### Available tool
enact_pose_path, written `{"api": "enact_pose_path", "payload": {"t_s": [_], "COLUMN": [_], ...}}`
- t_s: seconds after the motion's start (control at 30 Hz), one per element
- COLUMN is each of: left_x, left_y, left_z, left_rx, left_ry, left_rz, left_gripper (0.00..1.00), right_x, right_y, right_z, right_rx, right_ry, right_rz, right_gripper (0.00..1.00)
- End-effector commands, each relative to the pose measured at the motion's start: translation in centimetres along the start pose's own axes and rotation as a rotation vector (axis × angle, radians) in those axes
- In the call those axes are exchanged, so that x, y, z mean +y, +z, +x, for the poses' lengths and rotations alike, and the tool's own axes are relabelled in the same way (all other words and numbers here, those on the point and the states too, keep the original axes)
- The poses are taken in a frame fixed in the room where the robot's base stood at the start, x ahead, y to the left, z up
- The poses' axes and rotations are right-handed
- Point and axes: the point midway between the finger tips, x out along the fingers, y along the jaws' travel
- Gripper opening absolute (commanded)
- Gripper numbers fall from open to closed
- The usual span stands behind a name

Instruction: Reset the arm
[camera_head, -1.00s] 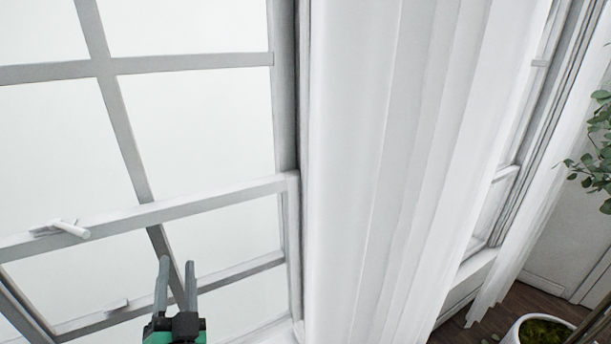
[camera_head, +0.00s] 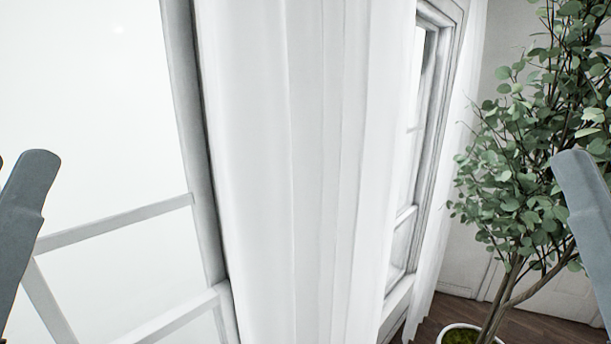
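Neither of my grippers shows now. A grey part of my own arm stands at the left edge and another at the right edge; their fingertips are not seen. The window (camera_head: 115,222) with white frame bars fills the left side. Its latch is not in this view.
A long white curtain (camera_head: 290,170) hangs in the middle. A second window (camera_head: 412,150) and a leafy plant (camera_head: 535,170) in a white pot (camera_head: 448,331) are at the right. Dark wooden floor (camera_head: 530,322) shows at the lower right.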

Motion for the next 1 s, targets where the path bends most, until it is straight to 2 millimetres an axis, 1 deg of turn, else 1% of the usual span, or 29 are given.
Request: {"api": "enact_pose_path", "payload": {"t_s": [0.03,0.1,0.2,0.3,0.43,0.6,1.0], "left_x": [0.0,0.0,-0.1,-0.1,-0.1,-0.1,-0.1], "left_y": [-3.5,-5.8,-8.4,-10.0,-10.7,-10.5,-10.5], "left_z": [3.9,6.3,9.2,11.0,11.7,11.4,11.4], "left_rx": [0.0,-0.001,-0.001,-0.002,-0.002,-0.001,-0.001], "left_ry": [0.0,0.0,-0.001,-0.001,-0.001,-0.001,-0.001], "left_rz": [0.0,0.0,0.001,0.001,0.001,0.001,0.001], "left_gripper": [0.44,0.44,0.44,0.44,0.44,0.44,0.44], "right_x": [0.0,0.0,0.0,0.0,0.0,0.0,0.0], "right_y": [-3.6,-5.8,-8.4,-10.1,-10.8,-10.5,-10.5], "right_z": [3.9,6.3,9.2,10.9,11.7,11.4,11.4], "right_rx": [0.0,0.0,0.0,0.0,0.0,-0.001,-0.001], "right_ry": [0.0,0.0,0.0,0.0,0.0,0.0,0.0], "right_rz": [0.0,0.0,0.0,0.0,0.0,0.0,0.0], "right_gripper": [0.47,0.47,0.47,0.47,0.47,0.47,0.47]}}
